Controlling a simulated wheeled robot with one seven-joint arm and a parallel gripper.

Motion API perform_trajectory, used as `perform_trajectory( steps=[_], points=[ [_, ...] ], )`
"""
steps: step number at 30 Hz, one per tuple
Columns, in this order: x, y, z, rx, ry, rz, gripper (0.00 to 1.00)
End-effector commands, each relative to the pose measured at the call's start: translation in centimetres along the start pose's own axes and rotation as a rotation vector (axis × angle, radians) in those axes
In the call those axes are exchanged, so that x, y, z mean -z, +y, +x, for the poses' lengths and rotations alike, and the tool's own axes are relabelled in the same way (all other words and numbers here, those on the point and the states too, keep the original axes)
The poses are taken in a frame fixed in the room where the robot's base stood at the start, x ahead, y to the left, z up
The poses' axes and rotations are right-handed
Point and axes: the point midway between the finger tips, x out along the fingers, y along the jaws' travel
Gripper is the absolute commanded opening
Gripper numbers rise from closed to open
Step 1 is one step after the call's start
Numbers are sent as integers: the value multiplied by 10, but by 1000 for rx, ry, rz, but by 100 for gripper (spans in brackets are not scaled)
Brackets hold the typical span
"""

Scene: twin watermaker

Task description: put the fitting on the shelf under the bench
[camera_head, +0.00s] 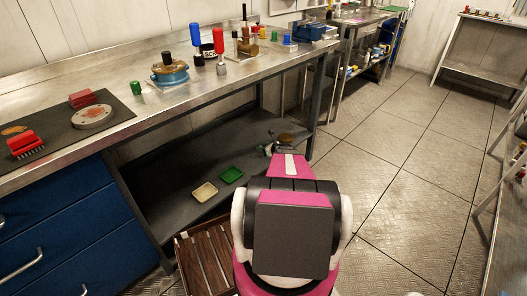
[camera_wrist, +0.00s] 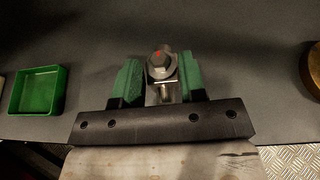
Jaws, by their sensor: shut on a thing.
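The fitting (camera_wrist: 162,66) is a small silvery metal piece with a hexagonal end and a red mark. In the wrist view my gripper (camera_wrist: 160,82) is shut on it between two green finger pads. In the head view my gripper (camera_head: 268,149) is at the right part of the dark grey shelf (camera_head: 165,178) under the bench (camera_head: 215,82). The wrist view shows the shelf surface (camera_wrist: 225,60) beneath the fitting. I cannot tell whether the fitting touches the shelf. In the head view the fitting is too small to make out clearly.
A green tray (camera_head: 231,175) and a cream tray (camera_head: 204,192) lie on the shelf, left of my gripper. A round brown thing (camera_wrist: 314,72) is close on the right. A bench leg (camera_head: 318,105) stands beyond it. A slatted wooden crate (camera_head: 205,262) stands in front of the shelf.

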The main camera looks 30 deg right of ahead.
Motion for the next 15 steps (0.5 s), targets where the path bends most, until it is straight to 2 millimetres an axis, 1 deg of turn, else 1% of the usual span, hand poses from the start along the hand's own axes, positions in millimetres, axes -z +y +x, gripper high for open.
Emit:
perform_trajectory(
  steps=[1, 3, 15],
  points=[
    [8, -1, 4, 0, 0, 2, 0],
    [14, 0, 6, 0, -1, 3, 0],
    [18, 0, 8, 0, -1, 1, 0]
  ],
)
